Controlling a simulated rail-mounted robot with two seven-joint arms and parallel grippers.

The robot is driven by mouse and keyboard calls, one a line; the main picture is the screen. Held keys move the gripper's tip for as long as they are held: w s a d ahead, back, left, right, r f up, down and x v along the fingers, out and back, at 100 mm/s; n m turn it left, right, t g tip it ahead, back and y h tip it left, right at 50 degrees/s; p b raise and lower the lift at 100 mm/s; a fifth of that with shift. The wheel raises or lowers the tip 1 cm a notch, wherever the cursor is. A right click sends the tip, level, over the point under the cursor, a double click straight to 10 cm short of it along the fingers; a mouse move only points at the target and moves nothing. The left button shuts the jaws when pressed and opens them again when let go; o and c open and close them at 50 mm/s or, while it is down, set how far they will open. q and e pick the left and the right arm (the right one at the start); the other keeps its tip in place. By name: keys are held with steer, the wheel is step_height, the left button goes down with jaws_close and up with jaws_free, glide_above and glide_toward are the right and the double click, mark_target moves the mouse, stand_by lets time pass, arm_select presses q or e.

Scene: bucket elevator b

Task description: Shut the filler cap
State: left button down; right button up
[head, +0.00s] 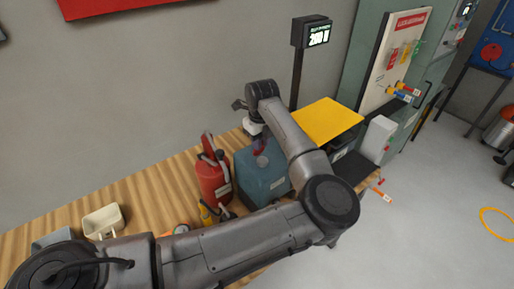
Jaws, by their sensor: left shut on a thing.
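My left gripper (258,143) reaches over the blue-grey box (251,183) on the wooden bench, its fingers pointing down. It is shut on a small dark red part, which looks like the filler cap (260,148). The fingers and wrist partly hide this part. A pale round spot, apparently the filler opening (261,161), shows on top of the box just below the fingers. I cannot tell whether the cap touches it. My right gripper is not in view.
A red can (213,181) stands close to the left of the box. A beige scoop or bin (103,221) lies further left on the wooden bench (152,199). A yellow panel (327,120) and a display on a post (313,33) stand behind to the right.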

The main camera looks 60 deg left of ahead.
arm_select(q)
steer(key=d+f+y+b, duration=0.2)
steer(key=y+b, duration=0.2)
steer(key=b, duration=0.3)
steer(key=d+f+g+y+b, duration=0.1)
steer(key=y+b, duration=0.3)
steer(key=b, duration=0.4)
steer(key=d+f+y+b, duration=0.2)
steer(key=d+y+b, duration=0.1)
steer(key=b, duration=0.5)
steer(key=shift+w+f+y, duration=0.25)
steer(key=shift+f+y, duration=0.05)
steer(key=shift+y, duration=0.6)
steer(key=shift+f+g+y+b, duration=0.2)
steer(key=shift+g+y+b, duration=0.1)
steer(key=shift+y+b, duration=0.55)
steer(key=c, duration=1)
jaws_free()
steer(key=p+v, duration=0.1)
steer(key=v, duration=1.3)
steer(key=shift+r+p, duration=0.2)
steer(key=shift+p, duration=0.15)
